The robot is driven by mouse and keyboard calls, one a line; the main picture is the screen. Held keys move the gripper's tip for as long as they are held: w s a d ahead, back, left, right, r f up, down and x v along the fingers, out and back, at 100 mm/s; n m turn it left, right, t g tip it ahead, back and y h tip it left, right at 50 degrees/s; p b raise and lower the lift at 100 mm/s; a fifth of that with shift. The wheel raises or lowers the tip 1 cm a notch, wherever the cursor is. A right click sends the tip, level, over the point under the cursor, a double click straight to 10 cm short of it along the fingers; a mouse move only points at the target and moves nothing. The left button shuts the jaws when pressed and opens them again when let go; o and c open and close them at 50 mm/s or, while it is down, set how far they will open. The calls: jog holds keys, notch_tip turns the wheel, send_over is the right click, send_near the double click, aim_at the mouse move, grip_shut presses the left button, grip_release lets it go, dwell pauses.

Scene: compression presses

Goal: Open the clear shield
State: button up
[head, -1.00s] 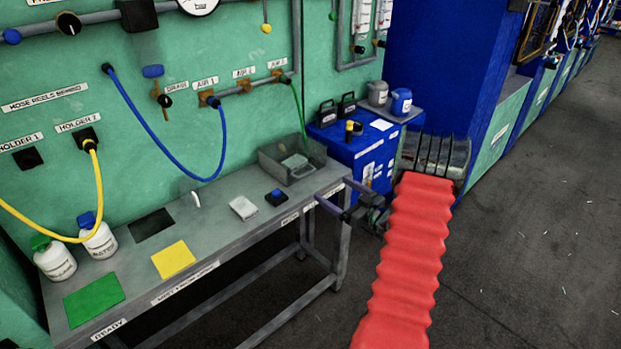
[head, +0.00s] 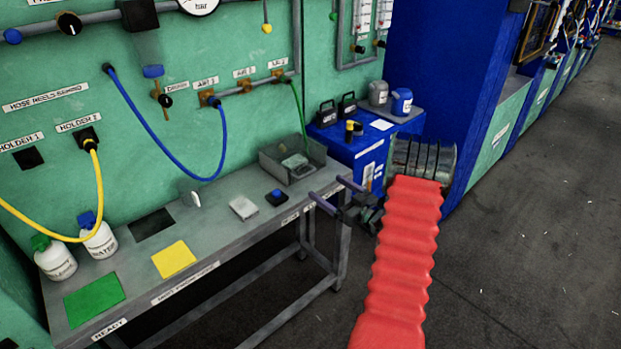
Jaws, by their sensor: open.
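A grey, see-through-looking box (head: 272,165) stands at the back right of the bench, and a small pale block (head: 295,161) shows inside it. It appears to be the clear shield; whether it has a lid or a hinge is too small to tell. My gripper (head: 326,188) is at the bench's right end, with two purplish fingers spread apart and pointing left. It is empty, in front and to the right of the box, and appears apart from it. My red sleeved arm reaches in from the lower right.
The grey bench (head: 215,225) carries a yellow pad (head: 173,260), a green pad (head: 94,299), a white block (head: 243,208) and a small device with a blue button (head: 276,197). A blue cabinet (head: 355,150) stands behind my gripper. Hoses hang on the green wall. Floor at right is clear.

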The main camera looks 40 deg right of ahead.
jog(key=w, duration=0.9)
jog(key=shift+w+a, duration=0.1)
jog(key=shift+w, duration=0.1)
jog(key=c, duration=1.5)
jog(key=shift+a, duration=0.15)
jog(key=shift+r, duration=0.15)
